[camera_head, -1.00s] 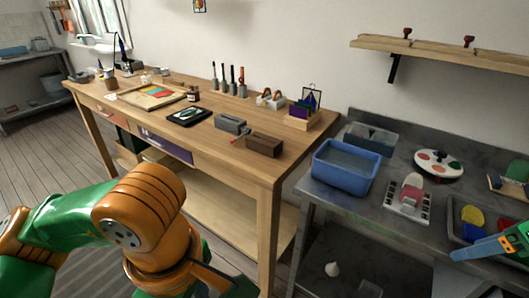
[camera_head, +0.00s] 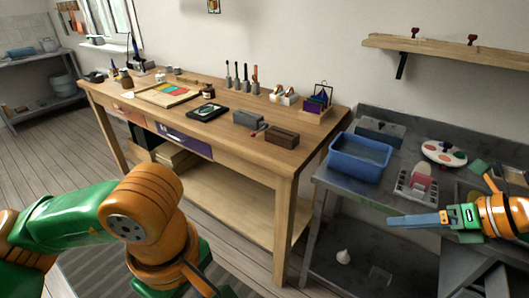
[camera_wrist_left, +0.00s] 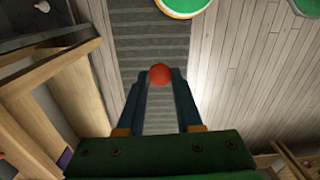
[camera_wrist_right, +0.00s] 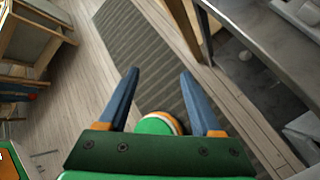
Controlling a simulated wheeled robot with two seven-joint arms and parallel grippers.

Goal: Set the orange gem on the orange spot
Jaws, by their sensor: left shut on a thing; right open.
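A round orange-red gem (camera_wrist_left: 160,74) is held between the fingertips of my left gripper (camera_wrist_left: 159,78) in the left wrist view, above the floor. In the head view the left arm is in front of the wooden bench, and its fingers and the gem are hidden. My right gripper (camera_head: 392,220) is in front of the grey table in the head view. Its fingers are apart and empty in the right wrist view (camera_wrist_right: 160,75). A white round palette (camera_head: 428,149) with coloured spots lies on the grey table; I cannot tell which spot is the orange one.
The wooden bench (camera_head: 225,143) carries a colour-patched board (camera_head: 190,97), a dark tablet (camera_head: 207,111), grey and brown blocks and tool holders. A blue bin (camera_head: 345,169) stands on the grey table (camera_head: 337,182). Open floor lies left of the bench.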

